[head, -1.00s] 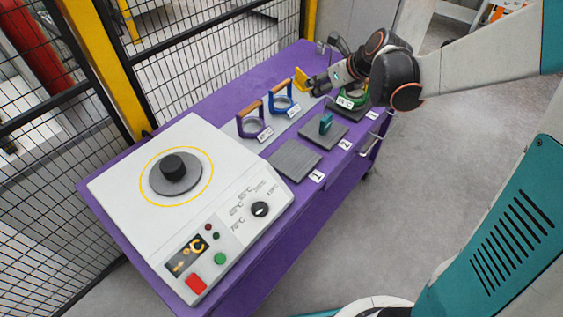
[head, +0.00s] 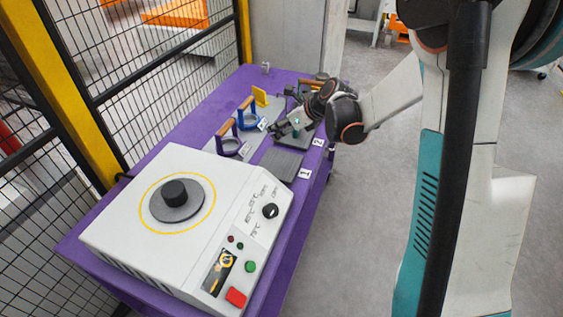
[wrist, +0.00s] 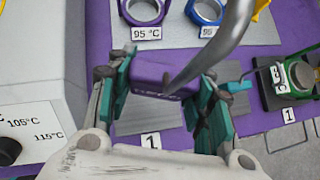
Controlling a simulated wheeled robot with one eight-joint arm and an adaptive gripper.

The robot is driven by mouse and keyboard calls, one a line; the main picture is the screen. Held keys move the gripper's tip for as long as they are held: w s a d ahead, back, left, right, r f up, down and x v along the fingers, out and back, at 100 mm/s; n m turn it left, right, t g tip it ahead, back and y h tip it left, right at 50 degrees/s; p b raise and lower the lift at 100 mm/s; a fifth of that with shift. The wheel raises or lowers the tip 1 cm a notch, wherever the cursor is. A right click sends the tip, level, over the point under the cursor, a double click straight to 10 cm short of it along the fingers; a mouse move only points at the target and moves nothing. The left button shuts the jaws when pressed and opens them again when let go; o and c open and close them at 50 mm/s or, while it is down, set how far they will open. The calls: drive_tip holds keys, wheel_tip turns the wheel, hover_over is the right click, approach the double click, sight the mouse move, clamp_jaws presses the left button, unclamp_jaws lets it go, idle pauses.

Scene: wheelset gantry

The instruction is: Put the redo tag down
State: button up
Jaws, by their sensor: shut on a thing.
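In the wrist view, my gripper (wrist: 165,92) is shut with its teal pads on either side of a purple block (wrist: 150,80) with small, unreadable lettering, which seems to be the redo tag. It hangs over or near the grey mat marked 1 (wrist: 135,118); I cannot tell whether it touches. In the head view, my gripper (head: 279,130) is over the bench between the blue-framed holder (head: 249,120) and the mats. The tag cannot be made out there.
Mat 1 (head: 281,164) looks bare in the head view. Beyond it is mat 2 (head: 300,143), partly hidden by my arm. The white heater (head: 130,230) fills the near bench. A grey bar (wrist: 222,42) crosses the wrist view.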

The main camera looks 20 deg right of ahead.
wheel_tip(320, 180, down, 13)
drive_tip(key=b, duration=0.4)
drive_tip(key=shift+r, duration=0.15)
drive_tip(key=shift+f, duration=0.2)
drive_tip(key=o, duration=1.2)
drive_tip(key=shift+r, duration=0.15)
drive_tip(key=shift+s+d+r, duration=0.1)
drive_tip(key=shift+r, duration=0.15)
drive_tip(key=p+v, duration=0.3)
drive_tip(key=v, duration=0.8)
drive_tip(key=shift+s+d+r+p, duration=0.1)
drive_tip(key=shift+s+d+p, duration=0.15)
drive_tip(key=shift+p, duration=0.1)
